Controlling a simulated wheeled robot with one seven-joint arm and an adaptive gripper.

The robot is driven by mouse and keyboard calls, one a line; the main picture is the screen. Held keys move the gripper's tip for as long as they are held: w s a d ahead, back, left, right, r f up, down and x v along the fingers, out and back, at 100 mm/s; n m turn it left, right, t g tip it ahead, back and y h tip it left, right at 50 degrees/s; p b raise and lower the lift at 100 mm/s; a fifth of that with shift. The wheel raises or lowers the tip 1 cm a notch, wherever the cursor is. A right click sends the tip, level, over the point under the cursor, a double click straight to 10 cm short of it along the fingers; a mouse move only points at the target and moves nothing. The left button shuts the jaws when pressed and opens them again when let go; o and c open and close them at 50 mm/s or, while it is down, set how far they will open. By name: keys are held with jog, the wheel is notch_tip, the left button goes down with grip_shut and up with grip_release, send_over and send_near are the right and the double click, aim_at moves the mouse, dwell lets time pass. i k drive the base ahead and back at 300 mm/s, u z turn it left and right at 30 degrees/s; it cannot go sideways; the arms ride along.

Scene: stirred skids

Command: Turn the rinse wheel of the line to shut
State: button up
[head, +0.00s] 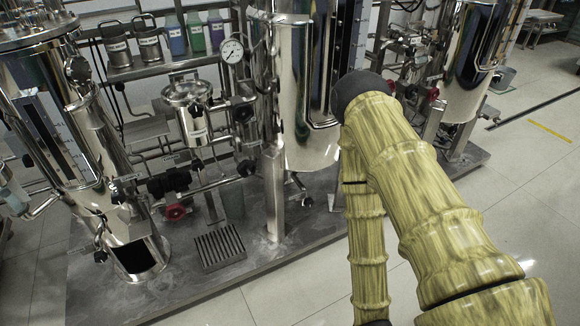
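A red handwheel (176,212) sits low on the pipework at the left centre, just above the skid floor. Black valve handles (168,183) are on the pipe right above it. A small red handle (433,95) shows on the equipment to the right, behind my arm. Small tags hang near the valves, but their writing is too small to read, so I cannot tell which wheel is the rinse wheel. My arm, in a yellow sleeve, rises from the bottom right, bends at a black elbow and runs down out of the picture. My gripper is not in view.
Shiny steel tanks (308,80) stand on a grey skid base (300,262). A pressure gauge (232,51), a small lidded pot (190,110) and a shelf (160,68) with bottles are behind. A floor grate (220,247) lies before the wheel. Tiled floor (545,215) at right is clear.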

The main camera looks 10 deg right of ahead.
aim_at(242, 168)
jog(key=z, duration=2.25)
jog(key=k, duration=1.1)
jog(key=u, duration=2.65)
